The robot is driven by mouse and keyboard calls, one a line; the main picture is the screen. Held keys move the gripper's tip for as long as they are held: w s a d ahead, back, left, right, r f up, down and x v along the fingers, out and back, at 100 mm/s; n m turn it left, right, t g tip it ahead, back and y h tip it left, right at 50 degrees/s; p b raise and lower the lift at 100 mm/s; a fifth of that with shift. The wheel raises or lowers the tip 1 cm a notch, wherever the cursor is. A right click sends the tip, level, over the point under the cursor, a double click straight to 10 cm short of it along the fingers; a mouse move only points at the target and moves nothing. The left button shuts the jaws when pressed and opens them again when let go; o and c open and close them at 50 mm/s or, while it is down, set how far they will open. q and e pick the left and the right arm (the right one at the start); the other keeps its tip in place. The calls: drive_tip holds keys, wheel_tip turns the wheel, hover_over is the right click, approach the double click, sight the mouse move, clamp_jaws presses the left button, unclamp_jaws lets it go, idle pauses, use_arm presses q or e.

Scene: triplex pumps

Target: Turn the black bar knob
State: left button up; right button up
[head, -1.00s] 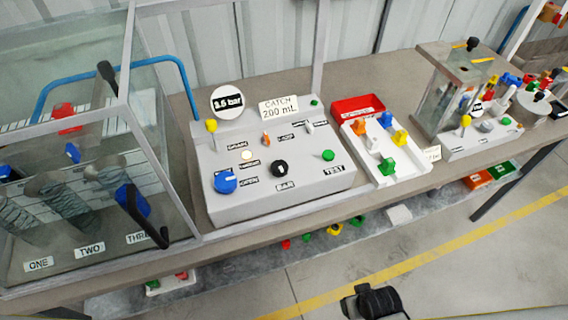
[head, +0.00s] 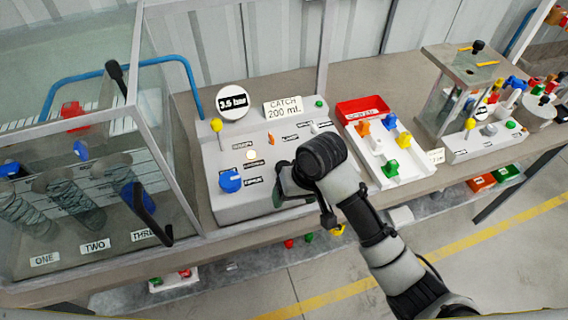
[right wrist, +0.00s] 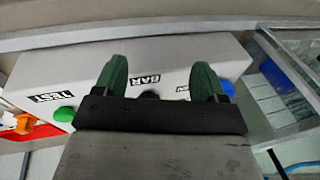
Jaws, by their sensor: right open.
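The black bar knob (right wrist: 149,95) shows in the right wrist view as a small dark top between my open green fingers, partly hidden behind the gripper body. Its BAR label (right wrist: 146,79) lies just beyond it on the grey control panel (right wrist: 185,52). In the head view my right arm hides the knob. My right gripper (right wrist: 160,82) is open, with one finger on each side of the knob. In the head view the right gripper (head: 282,181) is over the front of the panel. I cannot tell whether the fingers touch the knob. My left gripper is not in view.
A blue knob (head: 230,181) sits left of the gripper, and a green knob (right wrist: 65,114) shows in the right wrist view. A yellow-topped lever (head: 216,125) stands at the panel's back left. A glass tank (head: 80,210) is left; a white tray (head: 375,170) is right.

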sight(284, 163)
drive_tip(key=shift+g+h, duration=0.3)
drive_tip(key=shift+h, duration=0.5)
drive_tip(key=w+r, duration=0.1)
drive_tip(key=w, duration=0.1)
drive_tip(key=w+a+r, duration=0.1)
drive_tip(key=r, duration=0.1)
drive_tip(key=w+a+r, duration=0.1)
drive_tip(key=w, duration=0.1)
drive_tip(key=shift+w+a+r, duration=0.15)
drive_tip(key=shift+w+r, duration=0.15)
drive_tip(key=shift+r, duration=0.05)
drive_tip(key=w+r+m+h, duration=0.1)
drive_tip(key=w+r+h, duration=0.1)
drive_tip(key=w+r, duration=0.25)
drive_tip(key=f, duration=0.3)
drive_tip(key=f+p, duration=0.1)
drive_tip(key=f, duration=0.3)
drive_tip(key=f+p, duration=0.1)
drive_tip(key=f, duration=0.2)
drive_tip(key=shift+s+f, duration=0.15)
drive_tip(key=shift+s, duration=0.2)
drive_tip(key=c, duration=0.9)
